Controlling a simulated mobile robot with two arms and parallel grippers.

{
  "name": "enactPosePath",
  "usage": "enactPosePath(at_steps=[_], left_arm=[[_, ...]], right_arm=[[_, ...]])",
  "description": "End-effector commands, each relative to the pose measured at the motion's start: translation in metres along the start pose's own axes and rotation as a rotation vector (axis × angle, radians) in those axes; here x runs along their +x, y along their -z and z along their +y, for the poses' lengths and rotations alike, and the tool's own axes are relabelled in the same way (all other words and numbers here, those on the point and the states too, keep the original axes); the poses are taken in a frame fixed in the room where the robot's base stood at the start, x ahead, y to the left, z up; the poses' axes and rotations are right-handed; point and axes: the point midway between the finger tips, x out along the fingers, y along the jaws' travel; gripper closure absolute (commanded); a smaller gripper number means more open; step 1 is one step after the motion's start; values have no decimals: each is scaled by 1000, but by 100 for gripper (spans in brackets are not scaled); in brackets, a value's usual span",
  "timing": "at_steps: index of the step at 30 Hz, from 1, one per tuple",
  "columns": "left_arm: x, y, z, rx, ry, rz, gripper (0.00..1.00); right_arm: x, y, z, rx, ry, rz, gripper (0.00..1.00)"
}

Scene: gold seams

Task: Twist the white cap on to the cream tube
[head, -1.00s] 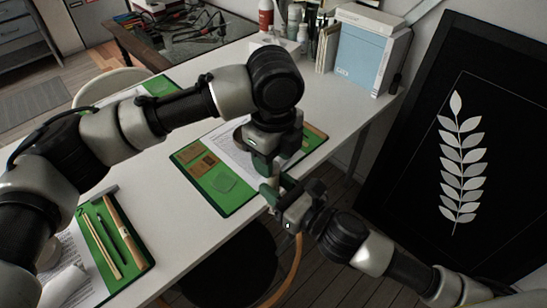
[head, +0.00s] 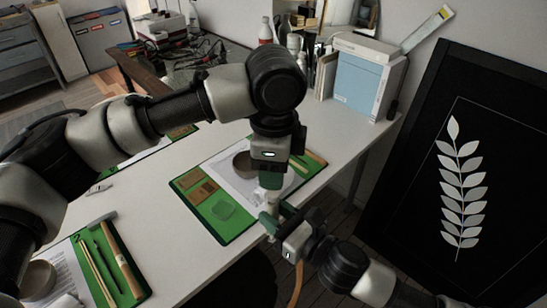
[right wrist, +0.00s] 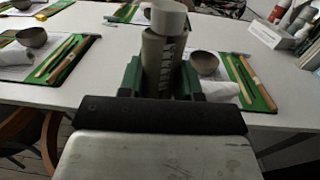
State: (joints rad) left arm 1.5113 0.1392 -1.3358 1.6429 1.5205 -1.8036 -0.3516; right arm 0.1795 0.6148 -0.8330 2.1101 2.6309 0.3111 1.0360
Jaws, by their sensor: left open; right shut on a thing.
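My right gripper (head: 272,222) is shut on the cream tube (head: 265,198) and holds it upright off the near edge of the table. The right wrist view shows the tube (right wrist: 162,62) with dark markings between green fingers. The white cap (right wrist: 167,14) sits on the tube's top end there; whether it is fully seated I cannot tell. The cap also shows in the head view (head: 270,180). My left gripper (head: 272,168) is open, pointing down just above and around the cap's level. Its fingers partly hide one another.
Behind the grippers a green mat (head: 222,232) carries a paper, a brown bowl (head: 243,164) and wooden pieces. Another mat with tools (head: 140,290) lies at lower left. A blue box (head: 362,88) stands at the back. A black leaf panel (head: 400,205) stands at right.

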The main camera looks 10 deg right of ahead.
Motion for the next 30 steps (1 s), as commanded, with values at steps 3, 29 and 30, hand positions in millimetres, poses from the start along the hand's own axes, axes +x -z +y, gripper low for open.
enactPosePath(at_steps=[3,29,30], left_arm=[[-7,0,0,-249,2,-2,55],[-20,-1,0,-919,-4,1,55],[-18,-1,0,-919,-4,0,55]], right_arm=[[0,0,0,0,0,-1,100],[0,0,0,0,0,0,100],[0,0,0,0,0,-1,100]])
